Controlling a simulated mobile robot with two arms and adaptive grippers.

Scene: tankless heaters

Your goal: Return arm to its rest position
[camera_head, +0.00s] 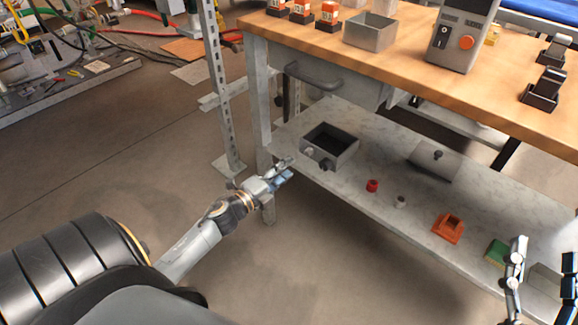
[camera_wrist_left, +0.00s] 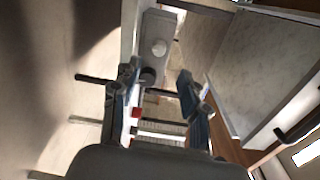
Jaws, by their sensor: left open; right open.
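My left gripper (camera_head: 283,170) is open and empty at the front left corner of the workbench's lower shelf, beside the bench leg. In the left wrist view its two fingers (camera_wrist_left: 158,78) stand apart with nothing between them. My left arm reaches in from the lower left. My right gripper (camera_head: 545,250) is at the right edge of the head view, with its fingers apart and the rest cut off by the frame. A green block (camera_head: 497,252) lies on the shelf just left of it.
The lower shelf (camera_head: 330,187) holds an open grey box (camera_head: 345,150), a grey cover (camera_head: 435,157), a red knob (camera_head: 372,185) and an orange part (camera_head: 448,228). The wooden bench top (camera_head: 400,65) overhangs it. A metal upright (camera_head: 218,80) stands left; the floor (camera_head: 110,170) there is clear.

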